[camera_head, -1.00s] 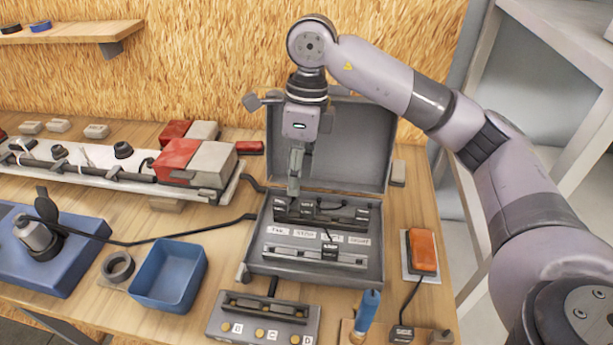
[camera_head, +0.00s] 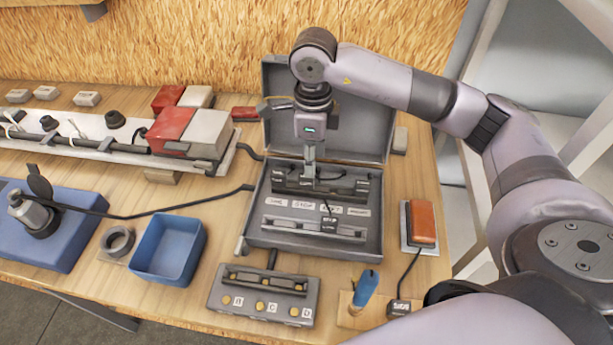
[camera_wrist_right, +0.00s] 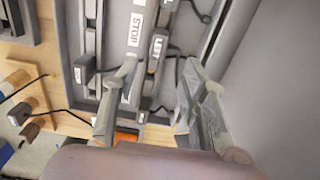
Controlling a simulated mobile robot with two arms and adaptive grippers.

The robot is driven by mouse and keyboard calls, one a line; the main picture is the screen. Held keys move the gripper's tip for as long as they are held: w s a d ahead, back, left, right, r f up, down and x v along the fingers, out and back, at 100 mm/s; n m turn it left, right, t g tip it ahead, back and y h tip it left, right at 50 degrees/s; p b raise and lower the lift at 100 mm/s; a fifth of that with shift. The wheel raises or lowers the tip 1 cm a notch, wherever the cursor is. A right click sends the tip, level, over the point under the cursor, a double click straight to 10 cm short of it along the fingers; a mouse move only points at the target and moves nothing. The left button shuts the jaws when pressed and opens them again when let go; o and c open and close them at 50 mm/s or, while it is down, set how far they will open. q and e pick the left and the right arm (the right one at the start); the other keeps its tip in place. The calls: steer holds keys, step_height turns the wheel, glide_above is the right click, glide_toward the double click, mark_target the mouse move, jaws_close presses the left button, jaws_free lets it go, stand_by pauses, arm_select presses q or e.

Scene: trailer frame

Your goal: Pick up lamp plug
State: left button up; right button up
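Several dark plugs (camera_head: 290,183) on short cables sit in the back row of the open grey case. One plug with a cable (camera_head: 329,222) sits at the front rail. A dark plug with a pale lettered face (camera_wrist_right: 157,46) shows beyond and between the fingers in the right wrist view; I cannot read its label surely. Another cabled plug (camera_head: 398,308), from the orange lamp (camera_head: 421,222), lies at the front right. My right gripper (camera_head: 310,172) is low over the case's back row. Its fingers (camera_wrist_right: 160,112) are apart, with nothing visibly gripped. My left gripper is not in view.
The case lid (camera_head: 348,125) stands up behind the right gripper. A blue bin (camera_head: 168,250), tape roll (camera_head: 118,242) and grey terminal block (camera_head: 262,300) lie left and in front. A blue-handled tool (camera_head: 364,290) stands at the front. Red and grey blocks (camera_head: 190,135) are at left.

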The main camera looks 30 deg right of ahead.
mark_target(306, 184)
steer(key=shift+f, duration=0.7)
steer(key=f+p, duration=0.1)
steer(key=f, duration=0.1)
steer(key=f+p, duration=0.1)
steer(key=f, duration=0.1)
steer(key=shift+a, duration=0.4)
steer(key=shift+f+p, duration=0.3)
steer(key=shift+f, duration=0.35)
steer(key=shift+c, duration=0.5)
jaws_close()
